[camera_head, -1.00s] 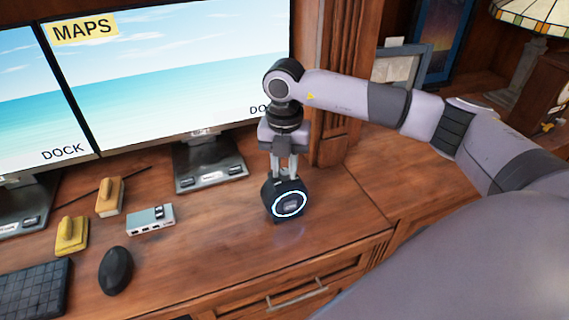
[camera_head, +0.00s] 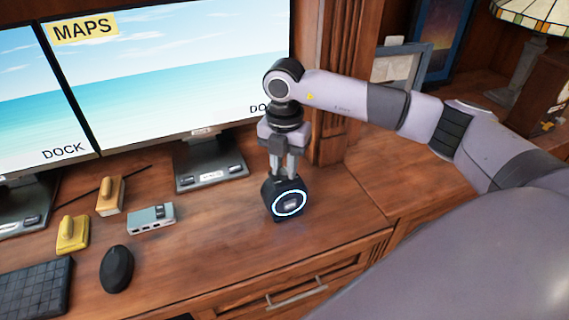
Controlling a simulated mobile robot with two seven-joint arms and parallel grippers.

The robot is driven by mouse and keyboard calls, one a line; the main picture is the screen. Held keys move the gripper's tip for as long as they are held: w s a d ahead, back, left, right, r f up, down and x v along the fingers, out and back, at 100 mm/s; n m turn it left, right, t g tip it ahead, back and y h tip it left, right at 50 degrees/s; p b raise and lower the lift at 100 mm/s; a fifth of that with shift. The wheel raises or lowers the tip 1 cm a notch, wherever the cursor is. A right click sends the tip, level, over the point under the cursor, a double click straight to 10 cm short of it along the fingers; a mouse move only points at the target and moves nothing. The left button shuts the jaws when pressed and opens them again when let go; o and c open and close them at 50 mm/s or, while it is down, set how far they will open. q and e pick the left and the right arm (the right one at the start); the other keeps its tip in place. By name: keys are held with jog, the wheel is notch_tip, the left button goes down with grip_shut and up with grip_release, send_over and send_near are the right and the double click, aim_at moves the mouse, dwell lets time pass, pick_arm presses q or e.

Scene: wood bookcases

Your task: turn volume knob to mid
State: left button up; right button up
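A small black round device with a glowing blue-white ring on its face (camera_head: 289,203) stands on the wooden desk. It appears to be the volume knob. My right gripper (camera_head: 284,176) points straight down over it, with its fingertips at the device's upper edge. The two grey fingers are slightly apart. Whether they pinch the device or only touch or hover at its top is hidden by the angle. My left gripper is not in view.
Two monitors (camera_head: 180,75) stand behind on the desk (camera_head: 225,245). To the left are a grey box (camera_head: 150,219), yellow (camera_head: 72,234) and tan (camera_head: 110,196) blocks, a black mouse (camera_head: 116,269) and a keyboard (camera_head: 37,287). The desk right of the device is clear.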

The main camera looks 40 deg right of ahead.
aim_at(285, 171)
jog(key=o, duration=0.5)
jog(key=shift+c, duration=0.2)
jog(key=shift+r, duration=3.6)
jog(key=shift+f, duration=0.1)
